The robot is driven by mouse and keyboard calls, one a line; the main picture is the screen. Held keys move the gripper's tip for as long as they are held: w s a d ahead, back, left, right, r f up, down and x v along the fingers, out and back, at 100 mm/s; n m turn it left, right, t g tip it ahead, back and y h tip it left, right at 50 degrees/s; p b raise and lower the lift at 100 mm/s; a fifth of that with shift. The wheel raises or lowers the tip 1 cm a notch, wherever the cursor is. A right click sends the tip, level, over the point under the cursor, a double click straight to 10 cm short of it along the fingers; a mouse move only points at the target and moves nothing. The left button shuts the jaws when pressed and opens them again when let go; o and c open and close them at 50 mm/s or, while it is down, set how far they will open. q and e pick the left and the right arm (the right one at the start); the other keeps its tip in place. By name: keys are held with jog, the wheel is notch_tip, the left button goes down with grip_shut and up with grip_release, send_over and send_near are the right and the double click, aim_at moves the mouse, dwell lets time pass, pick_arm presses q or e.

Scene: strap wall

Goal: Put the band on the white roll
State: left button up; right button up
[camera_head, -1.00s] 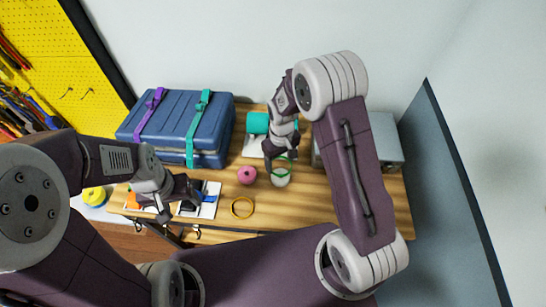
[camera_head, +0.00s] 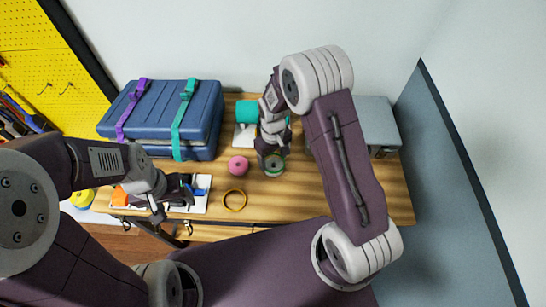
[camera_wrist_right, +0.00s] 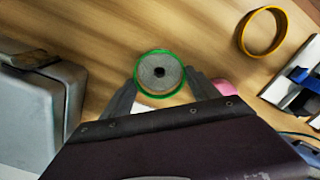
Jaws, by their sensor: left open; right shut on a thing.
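The white roll (camera_head: 273,172) stands upright on the wooden table, right of a pink roll (camera_head: 238,165). My right gripper (camera_head: 270,160) is over it, shut on the green band (camera_wrist_right: 138,80). In the right wrist view the band rings the top of the white roll (camera_wrist_right: 160,68), which shows a dark centre hole. How far down the band sits on the roll's side I cannot tell. My left gripper (camera_head: 174,198) is open over the white tray at the table's front left, away from the roll.
A yellow ring (camera_head: 234,200) lies flat on the table in front of the pink roll. A blue suitcase (camera_head: 150,122) with purple and teal straps stands at the back left.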

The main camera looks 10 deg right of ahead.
jog(key=shift+f, duration=0.3)
dwell(1.0)
jog(key=shift+f+b, duration=0.4)
jog(key=shift+f, duration=0.5)
dwell(1.2)
jog(key=o, duration=1.4)
jog(key=shift+c, duration=0.2)
jog(key=shift+r, duration=0.1)
notch_tip(320, 180, up, 8)
jog(key=p, duration=0.7)
